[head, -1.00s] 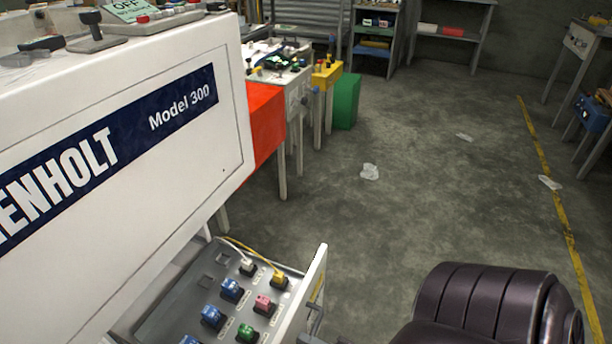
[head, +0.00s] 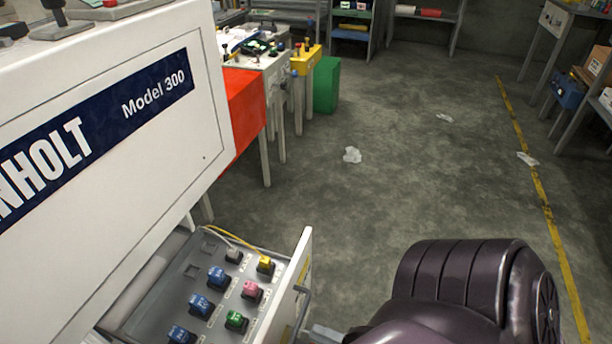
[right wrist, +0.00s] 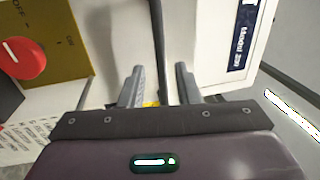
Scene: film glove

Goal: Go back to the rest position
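My right gripper shows in the right wrist view (right wrist: 160,72) with its two grey fingers apart and nothing seen held between them. A dark strip runs behind the gap, and a small yellow patch shows low between the fingers. In the head view, my dark purple right arm fills the bottom right, and a grey part of the gripper shows at the bottom edge beside the open drawer (head: 296,285). Whether it touches the drawer handle (head: 302,305) I cannot tell. My left gripper is not in view.
The white machine (head: 150,150) stands at the left, its drawer out and holding several coloured plugs (head: 198,305). A red panel (head: 245,110) and a green box (head: 326,85) stand behind. Crumpled litter (head: 352,155) lies on the open floor. A red knob (right wrist: 22,58) shows in the wrist view.

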